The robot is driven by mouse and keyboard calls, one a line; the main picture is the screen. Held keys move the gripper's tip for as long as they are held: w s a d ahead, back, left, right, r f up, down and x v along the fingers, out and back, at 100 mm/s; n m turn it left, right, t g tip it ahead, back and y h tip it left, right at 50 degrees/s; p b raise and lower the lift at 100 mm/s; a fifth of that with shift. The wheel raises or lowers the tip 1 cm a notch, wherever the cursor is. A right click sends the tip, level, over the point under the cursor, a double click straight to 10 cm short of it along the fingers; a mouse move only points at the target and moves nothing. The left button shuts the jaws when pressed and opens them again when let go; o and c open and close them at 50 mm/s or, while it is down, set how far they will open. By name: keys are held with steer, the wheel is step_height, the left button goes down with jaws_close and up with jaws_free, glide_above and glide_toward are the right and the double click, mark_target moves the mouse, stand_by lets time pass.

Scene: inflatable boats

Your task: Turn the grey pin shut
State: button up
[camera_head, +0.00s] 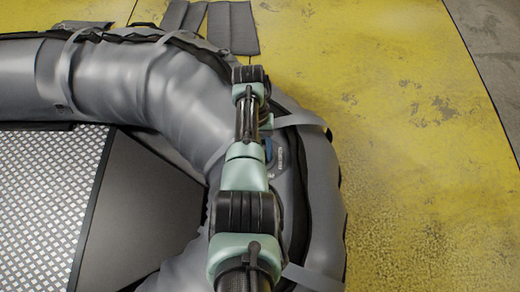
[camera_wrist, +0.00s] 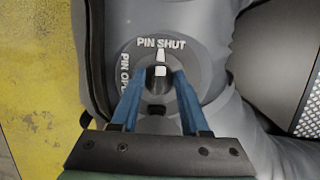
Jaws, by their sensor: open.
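The grey pin (camera_wrist: 157,82) sits in the middle of a round grey valve plate (camera_wrist: 200,75) on the boat's tube. White words on the plate read PIN SHUT (camera_wrist: 161,43) at the top and PIN OPEN (camera_wrist: 124,82) at the left. A white mark (camera_wrist: 160,62) at the pin points up toward PIN SHUT. My gripper (camera_wrist: 159,78) is open, with its blue fingers on either side of the pin. I cannot tell whether they touch it. In the head view my arm partly hides the valve plate (camera_head: 280,158), and the pin is not clear there.
The grey inflatable tube (camera_head: 180,100) curves around a dark board and a metal-mesh floor (camera_head: 45,190). Straps (camera_head: 300,121) cross the tube. Grey flat pieces (camera_head: 232,28) lie behind the boat. The yellow floor (camera_head: 420,150) at the right is clear.

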steer(key=shift+r, duration=0.1)
steer(key=p+v, duration=0.1)
steer(key=v, duration=1.1)
steer(key=shift+r+p, duration=0.35)
steer(key=shift+p, duration=0.05)
steer(key=shift+w, duration=0.2)
